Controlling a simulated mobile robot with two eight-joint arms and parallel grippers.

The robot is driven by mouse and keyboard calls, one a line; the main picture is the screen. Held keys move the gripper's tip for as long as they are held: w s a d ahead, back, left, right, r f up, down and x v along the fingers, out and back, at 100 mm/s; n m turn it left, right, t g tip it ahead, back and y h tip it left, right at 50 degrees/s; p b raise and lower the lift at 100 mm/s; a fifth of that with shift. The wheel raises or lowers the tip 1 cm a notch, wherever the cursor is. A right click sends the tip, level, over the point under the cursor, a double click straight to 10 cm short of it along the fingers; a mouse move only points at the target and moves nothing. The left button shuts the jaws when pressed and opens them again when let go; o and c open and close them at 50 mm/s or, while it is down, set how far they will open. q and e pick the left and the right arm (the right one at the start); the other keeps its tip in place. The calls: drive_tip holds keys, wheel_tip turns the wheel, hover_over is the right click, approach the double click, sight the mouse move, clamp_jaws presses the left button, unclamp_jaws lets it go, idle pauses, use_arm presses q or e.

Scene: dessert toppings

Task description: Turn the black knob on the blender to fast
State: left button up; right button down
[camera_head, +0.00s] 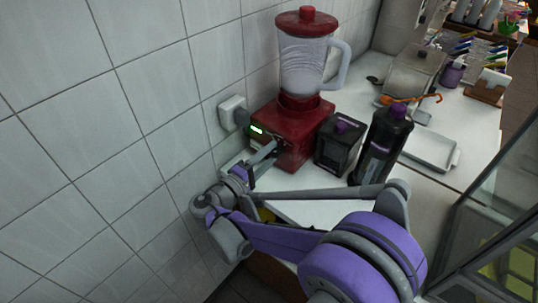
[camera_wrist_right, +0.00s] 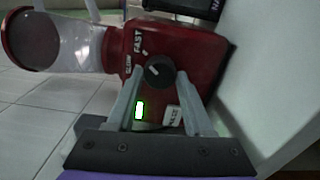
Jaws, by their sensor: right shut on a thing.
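The red blender (camera_head: 290,135) stands against the tiled wall, with a clear jug and a red lid. In the right wrist view its base (camera_wrist_right: 190,45) is seen sideways, with the black knob (camera_wrist_right: 158,70) beside the printed words SLOW and FAST. The knob has a short pale mark; I cannot tell exactly which word it points to. My right gripper (camera_wrist_right: 158,80) has its fingers on either side of the knob and is shut on it. In the head view this gripper (camera_head: 270,152) reaches the blender's front, and the knob is hard to make out. My left gripper is out of view.
A black box-shaped container (camera_head: 338,146) and a dark bottle (camera_head: 381,145) with purple caps stand just right of the blender. A wall plug (camera_head: 232,113) is close on its left. A white tray (camera_head: 432,150) lies farther right. A green light (camera_wrist_right: 139,110) glows on the base.

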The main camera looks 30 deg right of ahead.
drive_tip(key=shift+c, duration=1.4)
unclamp_jaws()
drive_tip(key=shift+a, duration=0.1)
drive_tip(key=v, duration=1)
drive_tip(key=shift+s+a, duration=0.15)
drive_tip(key=shift+a, duration=0.15)
